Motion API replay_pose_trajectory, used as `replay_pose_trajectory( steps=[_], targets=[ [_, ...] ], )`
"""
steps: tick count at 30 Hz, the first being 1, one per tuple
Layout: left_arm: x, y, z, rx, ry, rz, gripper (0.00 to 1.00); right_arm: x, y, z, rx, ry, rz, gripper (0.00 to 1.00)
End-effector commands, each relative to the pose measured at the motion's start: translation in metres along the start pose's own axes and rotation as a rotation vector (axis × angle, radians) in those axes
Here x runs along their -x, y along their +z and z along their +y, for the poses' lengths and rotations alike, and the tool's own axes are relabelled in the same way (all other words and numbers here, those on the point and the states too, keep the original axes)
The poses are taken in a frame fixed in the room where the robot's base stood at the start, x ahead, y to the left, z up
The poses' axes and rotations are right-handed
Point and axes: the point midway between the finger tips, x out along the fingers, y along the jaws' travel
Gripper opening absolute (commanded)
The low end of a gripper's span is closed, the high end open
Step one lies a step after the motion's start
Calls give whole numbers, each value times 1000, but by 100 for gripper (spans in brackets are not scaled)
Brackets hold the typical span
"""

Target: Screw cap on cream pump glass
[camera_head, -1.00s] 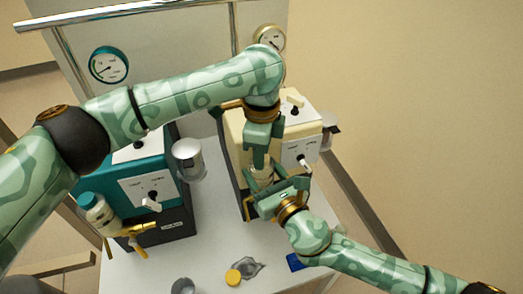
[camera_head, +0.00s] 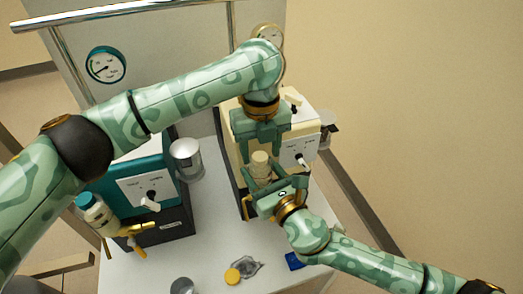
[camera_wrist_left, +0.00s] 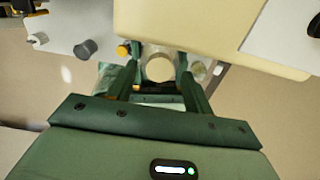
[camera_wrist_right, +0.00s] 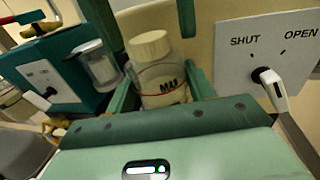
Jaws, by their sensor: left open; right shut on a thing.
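The cream pump glass (camera_wrist_right: 165,88) is a pale jar with dark lettering and a red line. It stands upright between the fingers of my right gripper (camera_head: 272,183), which is shut on it. A cream cap (camera_wrist_right: 150,45) sits on top of the glass; it also shows in the head view (camera_head: 260,157) and from above in the left wrist view (camera_wrist_left: 159,69). Whether its thread is fully engaged cannot be told. My left gripper (camera_head: 259,147) is open, pointing down, with its fingers on either side of the cap and apart from it.
The cream pump box (camera_head: 305,130) with its switch stands close behind the glass. The teal box (camera_head: 150,183) stands left, with a grey cup (camera_head: 187,158) and a teal-capped bottle (camera_head: 95,210). A yellow disc (camera_head: 232,276), grey cloth (camera_head: 248,266) and blue piece (camera_head: 294,261) lie in front.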

Motion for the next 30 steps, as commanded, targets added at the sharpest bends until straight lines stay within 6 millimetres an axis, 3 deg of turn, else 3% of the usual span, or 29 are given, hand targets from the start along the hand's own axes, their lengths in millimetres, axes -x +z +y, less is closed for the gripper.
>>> replay_pose_trajectory(
  steps=[8, 21, 26, 30],
  targets=[
    [34, 1, 0, 0, 1, -4, 51, -1, 0, -1, 0, -1, -1, 0],
    [37, 5, -3, 37, -19, -23, 48, -1, 1, -1, 0, -1, -1, 0],
    [44, 31, -27, 234, -161, -149, 48, -1, 1, -1, 0, -1, -1, 0],
    [70, 74, -65, 453, -445, -323, 48, -1, 1, -1, 0, -1, -2, 0]
  ],
)
